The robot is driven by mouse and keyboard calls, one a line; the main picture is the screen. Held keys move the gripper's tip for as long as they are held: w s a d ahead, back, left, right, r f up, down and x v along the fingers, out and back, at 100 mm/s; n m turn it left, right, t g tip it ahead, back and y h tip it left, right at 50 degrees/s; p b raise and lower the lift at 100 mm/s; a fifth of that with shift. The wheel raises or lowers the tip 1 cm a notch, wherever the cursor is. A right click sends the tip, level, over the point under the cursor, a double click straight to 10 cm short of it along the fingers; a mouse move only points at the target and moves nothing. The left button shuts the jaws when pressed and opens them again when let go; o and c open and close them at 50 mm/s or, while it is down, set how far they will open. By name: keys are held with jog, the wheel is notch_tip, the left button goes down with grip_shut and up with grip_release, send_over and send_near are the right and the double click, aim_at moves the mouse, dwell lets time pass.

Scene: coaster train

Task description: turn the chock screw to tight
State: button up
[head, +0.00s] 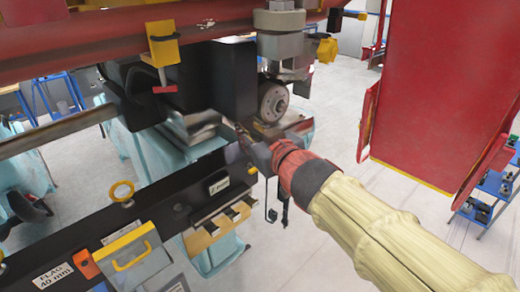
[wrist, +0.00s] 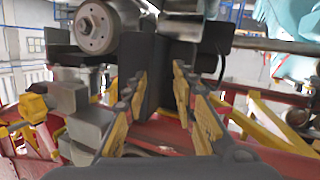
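A yellow clamp (head: 163,45) with a red T-handled screw (head: 165,88) hangs from the red beam at the upper left of the head view. I cannot tell for sure whether this is the chock screw, or how tight it is. My gripper (wrist: 160,100) is open in the wrist view, its yellow-padded fingers apart with nothing seen held between them. A dark block stands beyond the fingertips. In the head view my red wrist hides part of the gripper, which is beside the wheel (head: 272,101) and well right of the clamp. The wheel also shows in the wrist view (wrist: 97,27).
A black rail (head: 160,205) with a yellow handle (head: 130,252) and wooden blocks runs below. A yellow knob (head: 327,50) is at upper right; a similar knob shows in the wrist view (wrist: 34,107). A red panel (head: 440,90) stands at right. Open floor lies behind.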

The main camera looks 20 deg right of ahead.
jog(key=shift+m+g+h, duration=0.4)
jog(key=shift+h, duration=0.3)
jog(key=shift+s+d+f, duration=0.4)
jog(key=shift+s+f, duration=0.4)
jog(key=shift+f, duration=0.05)
jog(key=shift+s+d+f, duration=0.35)
jog(key=shift+s+f, duration=0.4)
jog(key=shift+f, duration=0.1)
